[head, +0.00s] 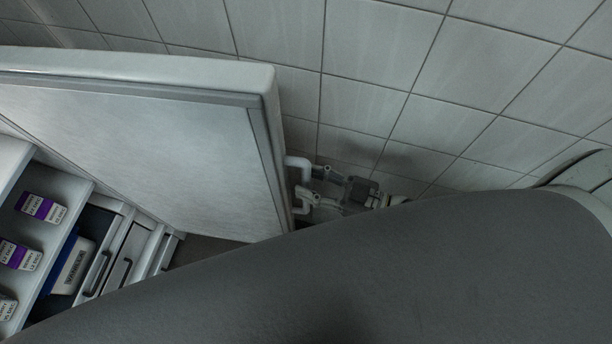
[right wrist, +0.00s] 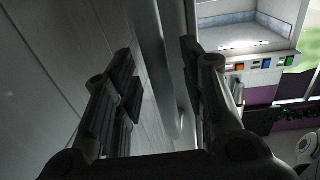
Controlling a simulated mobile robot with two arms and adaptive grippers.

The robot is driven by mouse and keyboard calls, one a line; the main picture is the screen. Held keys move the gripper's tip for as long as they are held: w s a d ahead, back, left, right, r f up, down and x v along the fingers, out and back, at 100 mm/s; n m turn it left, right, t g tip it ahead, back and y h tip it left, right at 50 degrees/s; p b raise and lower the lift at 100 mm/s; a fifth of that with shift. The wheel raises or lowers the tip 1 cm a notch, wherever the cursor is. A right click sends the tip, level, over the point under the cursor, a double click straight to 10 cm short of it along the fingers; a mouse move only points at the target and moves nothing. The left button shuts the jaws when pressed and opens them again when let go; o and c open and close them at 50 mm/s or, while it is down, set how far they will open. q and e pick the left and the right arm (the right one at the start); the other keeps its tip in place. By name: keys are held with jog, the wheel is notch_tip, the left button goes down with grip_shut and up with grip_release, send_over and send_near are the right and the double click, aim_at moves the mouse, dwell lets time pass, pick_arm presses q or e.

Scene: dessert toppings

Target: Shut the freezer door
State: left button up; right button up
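The freezer door (head: 170,140) stands wide open in the head view, its inner panel facing me. A pale bar handle (head: 297,162) is on its right edge, and the bar also shows in the right wrist view (right wrist: 153,55). My right gripper (head: 314,184) is at the handle. In the right wrist view its fingers (right wrist: 160,82) are spread apart, with the bar running between and beyond them. I cannot tell whether either finger touches the bar. My left gripper is not in view.
Freezer shelves with small purple-and-white cartons (head: 41,207) and a blue-and-white box (head: 72,264) are at the lower left. Drawers (head: 128,258) sit beside them. The tiled floor (head: 400,80) beyond the door is clear. My own grey body part covers the lower right.

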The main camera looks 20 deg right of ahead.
jog(key=shift+w+a, duration=0.45)
jog(key=shift+a, duration=0.1)
grip_shut()
